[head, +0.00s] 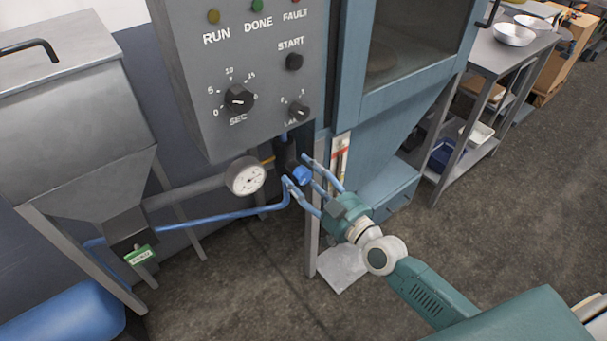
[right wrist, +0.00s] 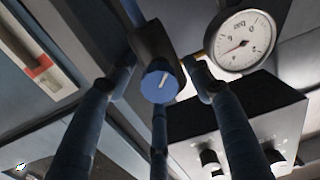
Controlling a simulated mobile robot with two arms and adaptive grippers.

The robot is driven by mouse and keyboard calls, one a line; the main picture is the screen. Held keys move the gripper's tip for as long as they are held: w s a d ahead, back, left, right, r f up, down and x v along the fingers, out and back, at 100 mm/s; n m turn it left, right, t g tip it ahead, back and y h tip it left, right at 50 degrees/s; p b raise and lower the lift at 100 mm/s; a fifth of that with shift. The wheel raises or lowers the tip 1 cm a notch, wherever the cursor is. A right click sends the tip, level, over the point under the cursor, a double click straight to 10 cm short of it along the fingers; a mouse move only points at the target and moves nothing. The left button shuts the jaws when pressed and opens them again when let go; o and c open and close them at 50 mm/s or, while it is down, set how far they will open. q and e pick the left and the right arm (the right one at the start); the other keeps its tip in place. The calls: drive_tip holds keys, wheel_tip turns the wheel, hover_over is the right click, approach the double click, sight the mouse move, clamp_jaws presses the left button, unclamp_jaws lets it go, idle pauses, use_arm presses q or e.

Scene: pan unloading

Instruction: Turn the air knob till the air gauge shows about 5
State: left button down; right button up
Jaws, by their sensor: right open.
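The air knob (head: 302,176) is a small blue cap on a dark valve body below the control box. In the right wrist view the knob (right wrist: 153,86) faces me, its white mark pointing up and to the right. My right gripper (head: 297,171) is open, its blue fingers spread around the knob with a gap at either side. The round white air gauge (head: 245,177) sits left of the knob in the head view. It also shows in the right wrist view (right wrist: 252,36), its needle pointing down-left; the digits are too small to read surely. My left gripper is out of view.
The grey control box (head: 205,105) with several dials and lamps hangs just above. A blue hose (head: 205,218) runs left from the valve. A grey hopper (head: 60,95) stands at left, a blue cabinet (head: 400,85) at right. A metal table (head: 480,52) holds bowls.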

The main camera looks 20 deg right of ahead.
drive_tip(key=shift+w, duration=0.1)
drive_tip(key=c, duration=1.1)
drive_tip(key=shift+m, duration=0.9)
drive_tip(key=shift+c, duration=0.2)
drive_tip(key=o, duration=1.1)
drive_tip(key=shift+o, duration=0.2)
drive_tip(key=v, duration=1.2)
